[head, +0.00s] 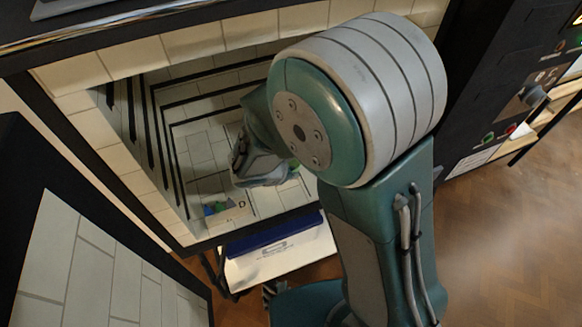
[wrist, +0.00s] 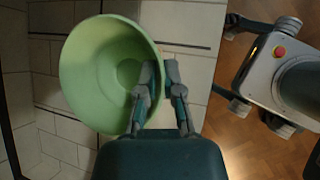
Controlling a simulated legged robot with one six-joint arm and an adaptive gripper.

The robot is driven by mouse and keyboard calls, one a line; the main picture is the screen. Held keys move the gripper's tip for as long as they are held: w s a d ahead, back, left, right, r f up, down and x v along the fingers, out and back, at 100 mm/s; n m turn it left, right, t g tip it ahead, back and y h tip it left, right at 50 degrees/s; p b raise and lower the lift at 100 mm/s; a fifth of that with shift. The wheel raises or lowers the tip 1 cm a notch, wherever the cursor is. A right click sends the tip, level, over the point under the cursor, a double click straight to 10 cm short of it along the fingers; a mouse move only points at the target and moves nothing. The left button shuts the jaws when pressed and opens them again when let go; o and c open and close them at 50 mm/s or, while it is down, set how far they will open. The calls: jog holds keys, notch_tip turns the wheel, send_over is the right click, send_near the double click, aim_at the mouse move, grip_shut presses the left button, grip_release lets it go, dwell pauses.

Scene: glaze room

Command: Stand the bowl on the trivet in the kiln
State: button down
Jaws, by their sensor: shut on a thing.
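The bowl (wrist: 92,75) is light green and round. In the wrist view its open side faces the camera at a tilt. My gripper (wrist: 160,70) is shut on the bowl's right rim, one finger inside and one outside. In the head view my gripper (head: 262,172) is inside the open kiln (head: 100,68), low over its floor. My arm hides most of the bowl there; only a small green patch shows beside the gripper. I cannot make out the trivet in either view. I cannot tell whether the bowl touches anything below.
Small blue and green items (head: 216,209) lie near the kiln's front left edge, beside a letter D marking. The kiln door (head: 82,262) stands open at left. A shelf with a blue item (head: 268,236) is below. A dark control panel (head: 515,110) is at right.

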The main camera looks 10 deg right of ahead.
jog(key=shift+f, duration=0.5)
dwell(0.4)
jog(key=c, duration=0.7)
grip_release()
jog(key=v, duration=1.2)
jog(key=shift+a+f, duration=0.1)
